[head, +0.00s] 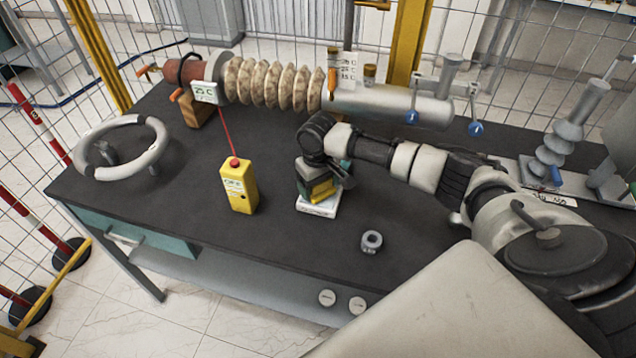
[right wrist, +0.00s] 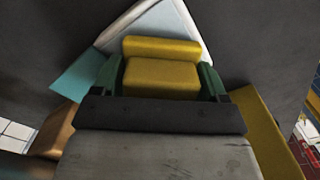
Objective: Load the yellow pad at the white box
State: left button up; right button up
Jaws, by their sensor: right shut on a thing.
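The yellow pad (head: 320,189) is near the middle of the table, directly over the white box (head: 317,207). My right gripper (head: 324,180) comes down on it from above and is shut on it. In the right wrist view the yellow pad (right wrist: 161,78) sits between the two green fingers (right wrist: 161,82). The white box (right wrist: 192,20) shows behind the pad, with a pale blue face. Whether the pad touches the box cannot be told. My left gripper is not in view.
A yellow handheld meter (head: 239,187) stands left of the box. A small grey ring-shaped part (head: 371,242) lies to the front right. The ribbed bushing (head: 270,84) lies along the back, and a grey ring (head: 120,148) is at the left. The table between is clear.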

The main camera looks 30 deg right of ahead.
jog(key=shift+s+f+p, duration=0.25)
jog(key=shift+f+p, duration=0.05)
jog(key=shift+f, duration=0.05)
dwell(1.1)
jog(key=r+p, duration=0.2)
jog(key=p, duration=0.1)
jog(key=shift+w+d+r, duration=0.1)
jog(key=shift+w+r, duration=0.15)
jog(key=shift+w, duration=0.05)
notch_tip(320, 180, up, 2)
jog(key=shift+p, duration=1)
notch_tip(320, 180, up, 3)
jog(key=p, duration=0.3)
jog(key=shift+f, duration=0.1)
